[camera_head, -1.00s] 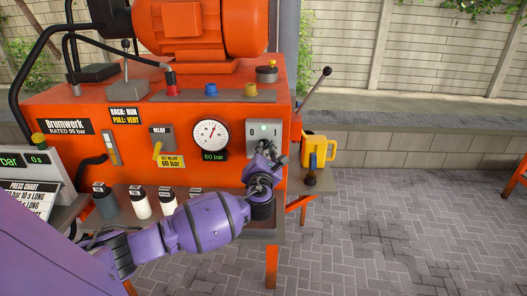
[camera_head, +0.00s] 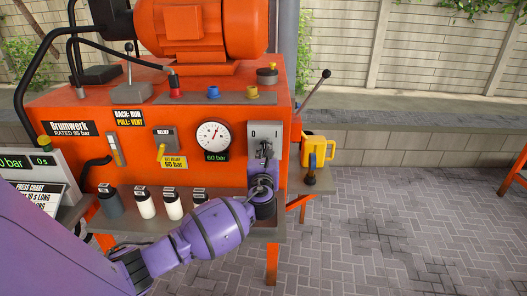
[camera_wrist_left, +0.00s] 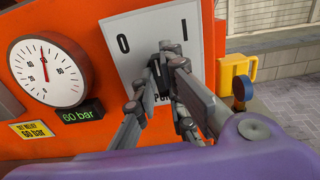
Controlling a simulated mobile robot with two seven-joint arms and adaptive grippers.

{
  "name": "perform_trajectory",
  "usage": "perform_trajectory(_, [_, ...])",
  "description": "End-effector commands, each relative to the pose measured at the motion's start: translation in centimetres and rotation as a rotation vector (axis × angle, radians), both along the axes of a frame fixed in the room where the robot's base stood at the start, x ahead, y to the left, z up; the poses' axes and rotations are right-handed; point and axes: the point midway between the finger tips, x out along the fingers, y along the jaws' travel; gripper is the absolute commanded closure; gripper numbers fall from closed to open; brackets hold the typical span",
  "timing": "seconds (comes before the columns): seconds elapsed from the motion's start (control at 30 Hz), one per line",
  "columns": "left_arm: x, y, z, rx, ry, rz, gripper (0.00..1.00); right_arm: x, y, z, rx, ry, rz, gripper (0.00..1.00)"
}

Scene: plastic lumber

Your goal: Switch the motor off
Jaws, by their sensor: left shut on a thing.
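The motor switch is a grey plate (camera_head: 264,129) marked 0 on the left and I on the right, on the front of the orange machine. It also shows as a pale plate in the left wrist view (camera_wrist_left: 140,27). My left gripper (camera_wrist_left: 160,68) is shut on the dark switch knob (camera_wrist_left: 155,73) in the middle of the plate. In the head view my left gripper (camera_head: 263,152) covers the knob and the plate's lower part. I see no green light on the plate now. The orange motor (camera_head: 203,28) sits on top. My right gripper is out of view.
A pressure gauge (camera_head: 213,136) and a 60 bar display (camera_head: 216,156) are left of the switch. Several bottles (camera_head: 144,203) line the front shelf. The paving at right is open.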

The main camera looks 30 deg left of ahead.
Motion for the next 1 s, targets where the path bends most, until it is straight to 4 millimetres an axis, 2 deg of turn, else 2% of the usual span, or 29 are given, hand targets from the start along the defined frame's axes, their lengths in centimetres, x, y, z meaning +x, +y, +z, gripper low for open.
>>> perform_trajectory(0.5, [-0.06,0.08,-0.10,-0.377,-0.230,0.001,1.00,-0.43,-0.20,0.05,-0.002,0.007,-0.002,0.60])
perform_trajectory(1.0, [-0.08,0.17,-0.05,-0.523,-0.322,0.000,1.00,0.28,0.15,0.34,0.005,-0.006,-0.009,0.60])
